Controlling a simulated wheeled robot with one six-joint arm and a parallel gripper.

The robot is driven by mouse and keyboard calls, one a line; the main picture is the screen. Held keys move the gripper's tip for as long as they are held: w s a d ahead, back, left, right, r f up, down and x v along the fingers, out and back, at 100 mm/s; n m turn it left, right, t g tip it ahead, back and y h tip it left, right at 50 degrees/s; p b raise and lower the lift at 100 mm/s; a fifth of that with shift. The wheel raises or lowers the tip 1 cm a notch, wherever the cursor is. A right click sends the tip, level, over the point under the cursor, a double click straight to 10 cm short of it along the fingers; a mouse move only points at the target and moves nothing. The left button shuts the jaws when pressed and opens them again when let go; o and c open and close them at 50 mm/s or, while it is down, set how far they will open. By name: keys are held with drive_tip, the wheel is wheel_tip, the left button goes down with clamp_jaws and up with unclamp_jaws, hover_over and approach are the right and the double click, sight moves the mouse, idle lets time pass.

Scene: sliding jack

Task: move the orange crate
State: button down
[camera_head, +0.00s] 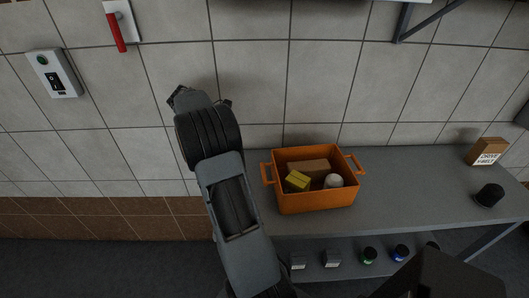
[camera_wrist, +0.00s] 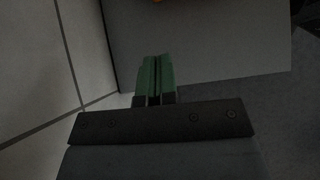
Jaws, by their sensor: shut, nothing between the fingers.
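The orange crate (camera_head: 318,201) stands upright on the grey bench (camera_head: 420,190) in the head view, with a handle at its left end and another at its right. It holds a yellow block (camera_head: 298,181), a brown box (camera_head: 309,167) and a white rounded thing (camera_head: 334,181). My arm stands to the left of the crate, apart from it in the picture. In the wrist view my gripper (camera_wrist: 154,68) has its green fingers together with nothing between them. A sliver of orange shows at that view's top edge. My fingers are not clear in the head view.
A small cardboard box (camera_head: 488,151) and a black knob-like thing (camera_head: 489,195) stand at the bench's right end. Bench top is clear between them and the crate. Small boxes and jars sit on a lower shelf. A red lever (camera_head: 116,33) and a switch box (camera_head: 53,74) are on the tiled wall.

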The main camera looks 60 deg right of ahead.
drive_tip(key=s+d+f+p, duration=0.1)
drive_tip(key=s+d+f, duration=0.7)
drive_tip(key=s, duration=0.1)
drive_tip(key=shift+s+d+g+p, duration=0.15)
drive_tip(key=shift+s+g+p, duration=0.1)
drive_tip(key=shift+g+p, duration=0.05)
drive_tip(key=shift+s+d+f, duration=0.1)
idle(0.4)
